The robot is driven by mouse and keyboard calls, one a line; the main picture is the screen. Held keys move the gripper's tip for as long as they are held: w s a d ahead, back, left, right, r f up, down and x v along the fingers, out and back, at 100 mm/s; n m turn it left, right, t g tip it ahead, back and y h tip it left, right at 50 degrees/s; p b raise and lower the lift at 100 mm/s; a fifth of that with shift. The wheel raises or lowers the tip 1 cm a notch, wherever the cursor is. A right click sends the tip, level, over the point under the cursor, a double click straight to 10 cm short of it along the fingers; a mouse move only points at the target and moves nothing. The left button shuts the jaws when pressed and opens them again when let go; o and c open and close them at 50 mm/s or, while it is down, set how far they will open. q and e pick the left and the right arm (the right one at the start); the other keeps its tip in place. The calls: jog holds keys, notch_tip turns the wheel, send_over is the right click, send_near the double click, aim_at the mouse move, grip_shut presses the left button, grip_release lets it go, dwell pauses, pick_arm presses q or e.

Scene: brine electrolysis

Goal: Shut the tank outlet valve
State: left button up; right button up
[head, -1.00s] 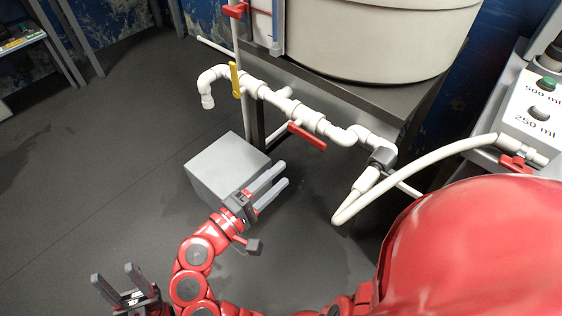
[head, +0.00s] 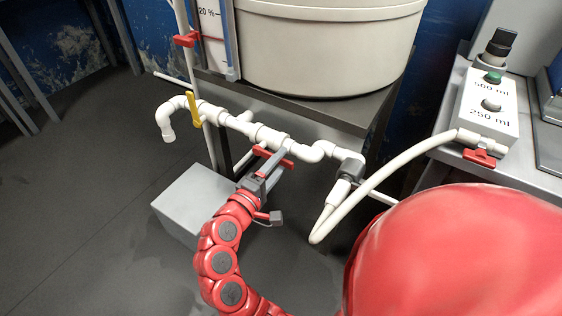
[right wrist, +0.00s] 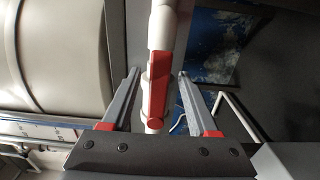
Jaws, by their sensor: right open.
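The beige tank (head: 320,50) stands on a dark metal stand. White pipework runs below it, with a red lever handle (head: 288,163) on the pipe's middle, which I take as the tank outlet valve. My right gripper (head: 270,170) is at this handle and hides part of it. In the right wrist view the red handle (right wrist: 155,88) lies lengthwise between the two open fingers of the gripper (right wrist: 158,75), with a gap on both sides. The handle appears roughly in line with the pipe there. My left gripper is out of view.
A yellow-handled valve (head: 194,108) is left on the same pipe, and a red valve (head: 186,39) is above it. A grey box (head: 182,205) sits on the floor. A white hose (head: 385,165) curves right to a control box (head: 488,110) with another red valve (head: 479,157).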

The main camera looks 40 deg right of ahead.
jog(key=shift+w+d, duration=0.25)
jog(key=shift+d, duration=0.35)
grip_shut()
dwell(1.1)
